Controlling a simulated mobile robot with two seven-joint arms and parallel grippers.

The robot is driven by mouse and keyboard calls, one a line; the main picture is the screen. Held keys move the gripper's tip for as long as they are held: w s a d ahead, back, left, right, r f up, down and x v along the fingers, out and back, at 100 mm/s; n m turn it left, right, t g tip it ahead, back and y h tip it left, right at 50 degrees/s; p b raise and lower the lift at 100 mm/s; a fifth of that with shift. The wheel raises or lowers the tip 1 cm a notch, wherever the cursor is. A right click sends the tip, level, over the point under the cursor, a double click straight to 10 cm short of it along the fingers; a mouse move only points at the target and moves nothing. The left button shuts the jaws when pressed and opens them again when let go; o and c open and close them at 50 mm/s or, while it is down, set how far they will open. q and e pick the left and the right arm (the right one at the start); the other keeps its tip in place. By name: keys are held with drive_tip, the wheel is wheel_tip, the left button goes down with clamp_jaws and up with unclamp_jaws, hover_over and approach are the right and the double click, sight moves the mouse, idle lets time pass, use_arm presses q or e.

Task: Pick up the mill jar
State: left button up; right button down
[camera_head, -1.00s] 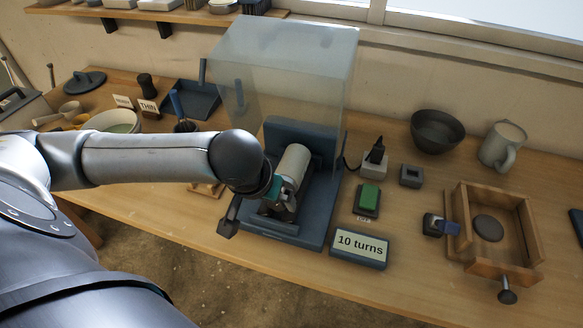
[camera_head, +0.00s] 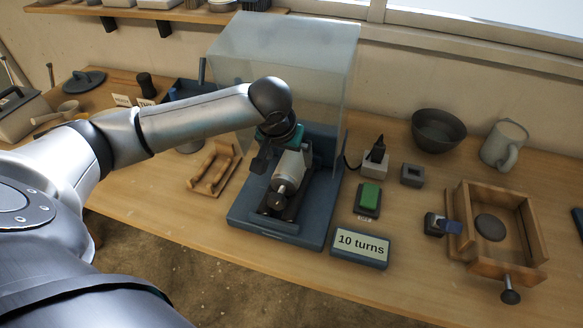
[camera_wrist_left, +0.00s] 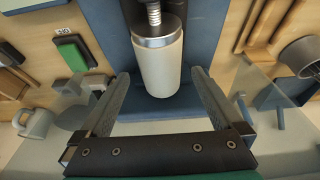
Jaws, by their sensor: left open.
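The mill jar (camera_head: 290,170) is a pale cylinder with a metal lid and a threaded stem. It lies on its side in the dark blue mill stand (camera_head: 277,229), its stem end toward the front. My left gripper (camera_head: 277,157) is above the jar and hides part of it in the head view. In the left wrist view the open fingers (camera_wrist_left: 158,80) stand either side of the jar (camera_wrist_left: 158,68), with gaps showing on both sides. My right gripper is not in view.
A translucent hood (camera_head: 290,55) stands over the back of the mill, close to my arm. A wooden cradle (camera_head: 213,170) is left of it. A green button (camera_head: 370,195), a "10 turns" sign (camera_head: 360,247) and a wooden frame (camera_head: 495,268) are to the right.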

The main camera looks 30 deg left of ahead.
sight(291, 161)
use_arm(q)
drive_tip(key=b+x, duration=0.1)
drive_tip(key=x, duration=0.4)
drive_tip(key=shift+w, duration=0.1)
clamp_jaws()
drive_tip(key=shift+w+r, duration=0.1)
idle(0.7)
